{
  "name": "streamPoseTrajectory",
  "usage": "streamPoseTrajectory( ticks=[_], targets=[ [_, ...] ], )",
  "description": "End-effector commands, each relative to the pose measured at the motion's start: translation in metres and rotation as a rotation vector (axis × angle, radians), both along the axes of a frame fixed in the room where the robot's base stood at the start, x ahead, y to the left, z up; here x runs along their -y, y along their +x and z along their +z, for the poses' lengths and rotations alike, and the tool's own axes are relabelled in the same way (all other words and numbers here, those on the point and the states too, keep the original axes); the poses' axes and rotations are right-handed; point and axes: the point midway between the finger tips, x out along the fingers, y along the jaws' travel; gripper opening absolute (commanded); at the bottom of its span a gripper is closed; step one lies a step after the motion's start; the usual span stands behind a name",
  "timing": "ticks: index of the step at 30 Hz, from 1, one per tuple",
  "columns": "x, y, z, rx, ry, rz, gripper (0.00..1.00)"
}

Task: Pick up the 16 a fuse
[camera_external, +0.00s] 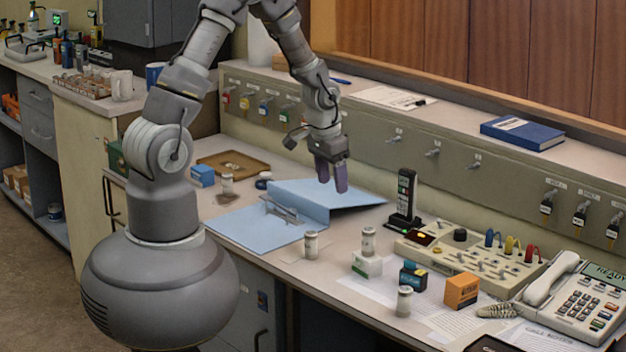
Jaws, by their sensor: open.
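Several small pale cylinders that look like fuses stand upright on the desk; their markings are too small to read, so I cannot tell which is the 16 A fuse. One fuse (226,184) is by the brown tray, one fuse (311,246) is just right of the blue binder, one fuse (368,240) stands on a small white box (367,265), and one fuse (404,302) is near the front edge. My gripper (332,188) is open and empty, its purple fingers pointing down over the blue binder (265,230), left of and behind the fuse on the white box.
A cordless handset (404,198), a switch panel (470,260), an orange box (461,290), a dark box (413,275) and a telephone (580,295) crowd the right side. A brown tray (233,158) and blue box (202,176) are at left. A key-hook panel rises behind.

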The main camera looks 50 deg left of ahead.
Motion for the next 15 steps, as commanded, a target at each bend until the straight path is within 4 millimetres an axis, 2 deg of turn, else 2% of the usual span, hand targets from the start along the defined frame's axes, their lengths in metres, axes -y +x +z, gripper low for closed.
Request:
streamPoseTrajectory(
  ticks=[1,3,6,15],
  targets=[
    [0.001,-0.023,-0.028,-0.071,0.003,-0.009,0.61],
    [0.001,-0.046,-0.053,-0.134,0.006,-0.018,0.61],
    [0.001,-0.063,-0.072,-0.178,0.008,-0.025,0.61],
    [-0.001,-0.063,-0.108,-0.183,0.008,-0.025,0.61]
  ],
)
